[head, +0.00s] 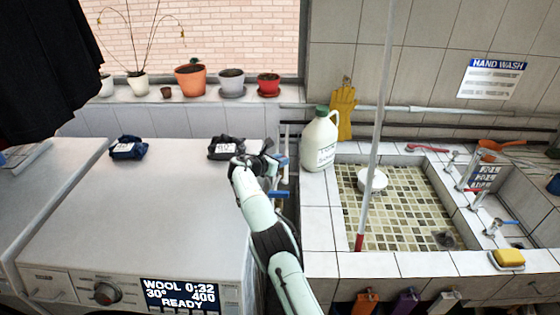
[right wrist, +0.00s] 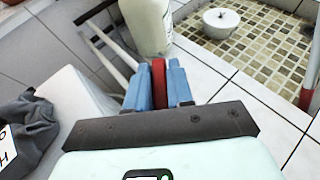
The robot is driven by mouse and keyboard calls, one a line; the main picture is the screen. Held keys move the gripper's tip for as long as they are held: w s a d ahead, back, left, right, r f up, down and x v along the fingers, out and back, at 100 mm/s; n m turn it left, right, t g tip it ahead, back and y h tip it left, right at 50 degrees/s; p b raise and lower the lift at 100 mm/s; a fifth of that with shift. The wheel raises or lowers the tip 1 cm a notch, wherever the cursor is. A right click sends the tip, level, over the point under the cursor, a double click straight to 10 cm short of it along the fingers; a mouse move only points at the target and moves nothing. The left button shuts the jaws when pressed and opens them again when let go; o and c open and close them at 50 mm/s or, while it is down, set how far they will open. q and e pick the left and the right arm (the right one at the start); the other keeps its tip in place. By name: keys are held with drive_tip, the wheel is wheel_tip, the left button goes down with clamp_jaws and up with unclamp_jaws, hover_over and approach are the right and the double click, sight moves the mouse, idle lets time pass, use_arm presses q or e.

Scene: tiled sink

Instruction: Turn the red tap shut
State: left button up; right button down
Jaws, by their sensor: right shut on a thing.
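My right gripper (head: 272,164) is in the gap between the washing machine and the tiled sink. In the right wrist view its blue fingers (right wrist: 158,84) are closed on both sides of a red piece, which appears to be the red tap's handle (right wrist: 158,76). The tap's body is hidden by the fingers, so I cannot tell how far it is turned. In the head view the gripper and wrist hide the red handle. My left gripper is out of view.
A white jug (head: 318,143) stands close to the right of the gripper. A dark bundle (head: 226,147) lies on the washing machine (head: 130,205) to its left. A blue handle (head: 279,194) shows just below the gripper. Pale pipes (right wrist: 104,40) run beyond the fingers.

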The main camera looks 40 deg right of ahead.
drive_tip(key=shift+d+r, duration=0.1)
drive_tip(key=shift+r, duration=0.05)
drive_tip(key=c, duration=1.1)
unclamp_jaws()
drive_tip(key=shift+a, duration=0.55)
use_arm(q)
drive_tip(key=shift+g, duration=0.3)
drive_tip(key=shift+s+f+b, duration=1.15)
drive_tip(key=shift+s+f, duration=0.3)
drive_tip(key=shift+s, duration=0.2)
use_arm(e)
drive_tip(key=shift+v, duration=6.2)
drive_tip(key=shift+s+d+r, duration=0.1)
